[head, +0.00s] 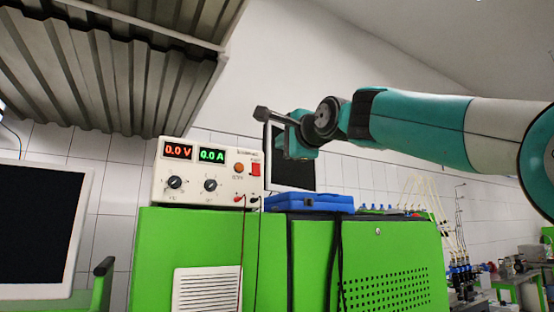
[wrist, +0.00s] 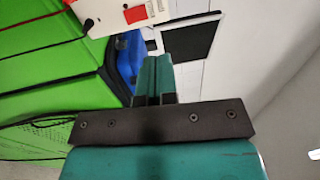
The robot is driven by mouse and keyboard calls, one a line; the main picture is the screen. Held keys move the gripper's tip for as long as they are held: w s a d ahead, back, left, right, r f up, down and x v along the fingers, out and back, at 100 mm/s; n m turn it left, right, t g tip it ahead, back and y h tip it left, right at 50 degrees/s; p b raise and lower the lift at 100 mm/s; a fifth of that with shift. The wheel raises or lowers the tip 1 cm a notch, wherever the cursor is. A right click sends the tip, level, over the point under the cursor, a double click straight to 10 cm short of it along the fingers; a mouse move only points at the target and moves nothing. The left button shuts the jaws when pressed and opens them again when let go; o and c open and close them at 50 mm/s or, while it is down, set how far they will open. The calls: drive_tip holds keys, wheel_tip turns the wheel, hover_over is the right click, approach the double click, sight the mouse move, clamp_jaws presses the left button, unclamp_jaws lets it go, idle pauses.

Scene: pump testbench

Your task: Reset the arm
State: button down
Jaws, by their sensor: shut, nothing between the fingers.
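My arm reaches in from the right in the head view, in teal and white. My gripper (head: 299,152) hangs at its end, in front of a dark screen and above the green cabinet. In the wrist view my gripper (wrist: 153,70) shows two teal fingers side by side, shut with nothing between them. The fingers appear clear of the things around them.
A power supply (head: 208,174) reading 0.0 V and 0.0 A stands on the green cabinet (head: 190,250). A blue case (head: 308,203) lies beside it, before a dark screen (head: 292,176). Cables hang down the cabinet front. A monitor (head: 35,230) stands left.

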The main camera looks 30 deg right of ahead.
drive_tip(key=shift+s, duration=0.45)
drive_tip(key=s+a+f+n+g+y, duration=0.1)
drive_tip(key=s+a+f+n+g, duration=0.2)
drive_tip(key=f, duration=0.7)
drive_tip(key=s+a+f+n+g+y, duration=0.15)
drive_tip(key=a+f+n+g, duration=0.35)
drive_tip(key=f, duration=0.5)
drive_tip(key=s+a+f+n+g+y, duration=0.15)
drive_tip(key=a+f+n, duration=0.3)
drive_tip(key=f, duration=0.55)
drive_tip(key=s+a+f+n+g+b, duration=0.2)
drive_tip(key=s+f+n+g, duration=0.2)
drive_tip(key=s+f, duration=0.6)
drive_tip(key=s+a+f+n+g+b, duration=0.1)
drive_tip(key=s+f+n+g, duration=0.4)
drive_tip(key=f, duration=0.8)
drive_tip(key=s+n, duration=0.3)
drive_tip(key=s, duration=0.2)
drive_tip(key=shift+s+a+f+b, duration=0.25)
drive_tip(key=shift+a+b, duration=0.1)
drive_tip(key=shift+b, duration=0.05)
